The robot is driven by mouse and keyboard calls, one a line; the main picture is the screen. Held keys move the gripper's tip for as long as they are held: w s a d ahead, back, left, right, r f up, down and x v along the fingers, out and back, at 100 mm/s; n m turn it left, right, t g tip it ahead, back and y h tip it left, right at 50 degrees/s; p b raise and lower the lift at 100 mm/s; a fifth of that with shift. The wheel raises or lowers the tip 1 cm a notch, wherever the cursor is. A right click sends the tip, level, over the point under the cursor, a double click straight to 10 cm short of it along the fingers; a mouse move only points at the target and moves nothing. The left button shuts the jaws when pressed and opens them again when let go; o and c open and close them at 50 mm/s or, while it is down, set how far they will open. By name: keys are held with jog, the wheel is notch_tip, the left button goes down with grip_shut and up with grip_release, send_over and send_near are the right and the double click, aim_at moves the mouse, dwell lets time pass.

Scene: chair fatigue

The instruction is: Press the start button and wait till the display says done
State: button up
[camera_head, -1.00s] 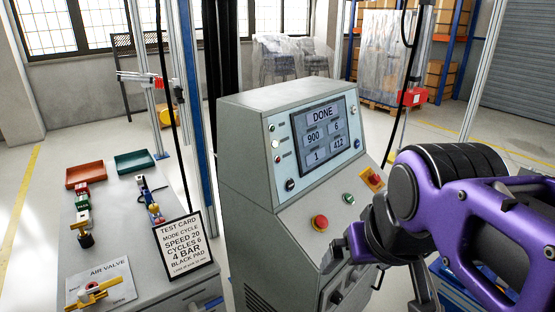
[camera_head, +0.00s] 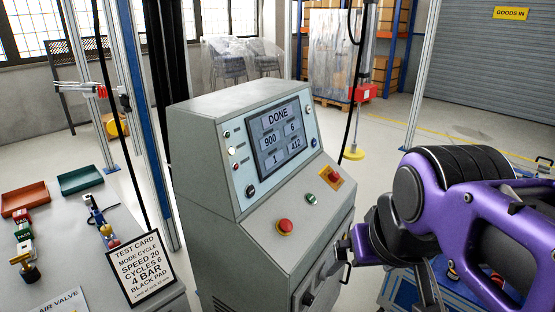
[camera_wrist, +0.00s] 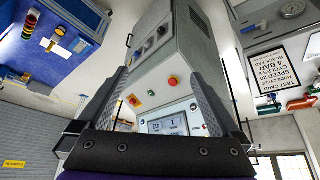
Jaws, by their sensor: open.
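The grey control cabinet (camera_head: 205,190) stands in the middle of the head view. Its display (camera_head: 281,137) reads DONE, with 900, 6, 1 and 412 below. A green button (camera_head: 311,199), probably the start button, sits on the sloped panel between a red mushroom button (camera_head: 285,226) and a red-yellow switch (camera_head: 331,177). My gripper (camera_head: 345,254) is beside the cabinet's right front, below the panel, apart from the green button. In the wrist view my open, empty gripper (camera_wrist: 160,73) frames the upside-down panel, with the green button (camera_wrist: 152,93) between the fingers.
A test card (camera_head: 142,268) stands on the bench at left, near red (camera_head: 25,199) and teal (camera_head: 80,179) trays. Wrapped chairs (camera_head: 240,58) and a wrapped pallet (camera_head: 334,55) are behind. Open floor lies at the back right.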

grip_shut()
dwell(0.3)
dwell(1.3)
